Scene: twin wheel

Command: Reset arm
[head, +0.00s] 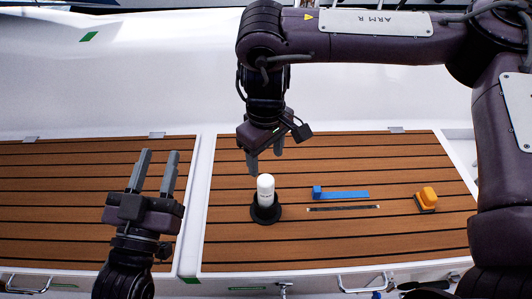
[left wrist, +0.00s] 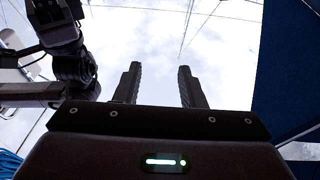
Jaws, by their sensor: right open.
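My left gripper (head: 154,172) points up at the left of the head view, its two fingers apart with nothing between them. In the left wrist view the same gripper (left wrist: 157,85) shows its fingers spread against the sky. My right gripper (head: 265,160) hangs down from the arm above the wooden deck, just above and behind a white cylinder (head: 265,188) in a black round base. It is open, seen nearly side-on, and appears to hold nothing.
A blue flat piece with a raised end (head: 345,194), a thin dark strip (head: 343,208) and an orange block (head: 426,198) lie on the right deck panel (head: 330,245). The left deck panel (head: 50,215) is bare. Metal latches (head: 362,283) line the front edge.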

